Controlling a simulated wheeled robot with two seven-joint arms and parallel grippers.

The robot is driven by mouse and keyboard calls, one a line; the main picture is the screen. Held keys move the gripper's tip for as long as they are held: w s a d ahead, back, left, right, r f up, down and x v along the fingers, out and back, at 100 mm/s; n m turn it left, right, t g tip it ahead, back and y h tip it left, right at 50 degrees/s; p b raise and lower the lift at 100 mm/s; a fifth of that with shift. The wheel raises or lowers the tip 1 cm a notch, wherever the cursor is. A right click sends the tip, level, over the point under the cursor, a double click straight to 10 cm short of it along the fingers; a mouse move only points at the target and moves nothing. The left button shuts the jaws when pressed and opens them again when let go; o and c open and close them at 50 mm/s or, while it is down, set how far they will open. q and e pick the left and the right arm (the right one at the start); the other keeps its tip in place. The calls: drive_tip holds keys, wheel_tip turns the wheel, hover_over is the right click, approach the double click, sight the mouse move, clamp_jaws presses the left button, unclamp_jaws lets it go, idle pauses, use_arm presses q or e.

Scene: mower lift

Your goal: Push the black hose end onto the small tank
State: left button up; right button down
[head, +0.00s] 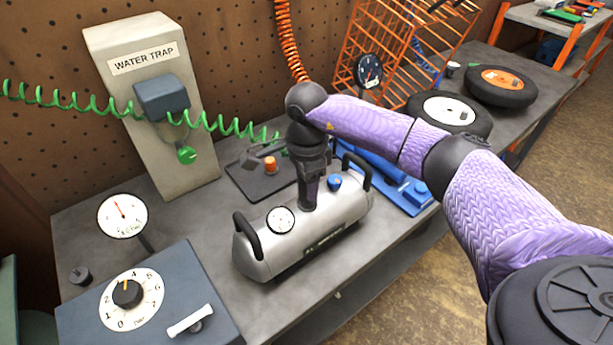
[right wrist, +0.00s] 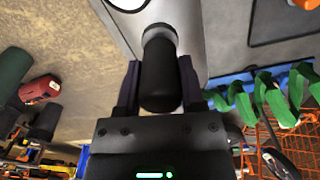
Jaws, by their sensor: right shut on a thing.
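The small tank (head: 305,235) is a silver cylinder with black end handles, a round gauge (head: 281,220) and a blue knob (head: 334,182). It lies on the grey bench. My right gripper (head: 309,195) points down at the tank's top, between gauge and knob. In the right wrist view the gripper (right wrist: 158,88) is shut on the black hose end (right wrist: 160,75), a dark cylinder whose far end is at the silver tank (right wrist: 190,25). I cannot tell whether it is fully seated. The green coiled hose (head: 235,127) runs to behind my gripper. My left gripper is not in view.
The water trap post (head: 150,90) stands behind left. A dial box (head: 150,300) and gauge (head: 122,215) are at front left. A dark plate with an orange knob (head: 270,163) lies behind the tank, a blue tool (head: 410,190) right of it. Wheels (head: 500,87) and an orange rack stand farther right.

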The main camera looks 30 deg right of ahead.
idle(0.9)
drive_tip(key=shift+f, duration=0.25)
drive_tip(key=shift+f+b, duration=0.25)
drive_tip(key=shift+b, duration=0.05)
idle(0.3)
drive_tip(key=shift+c, duration=2.4)
unclamp_jaws()
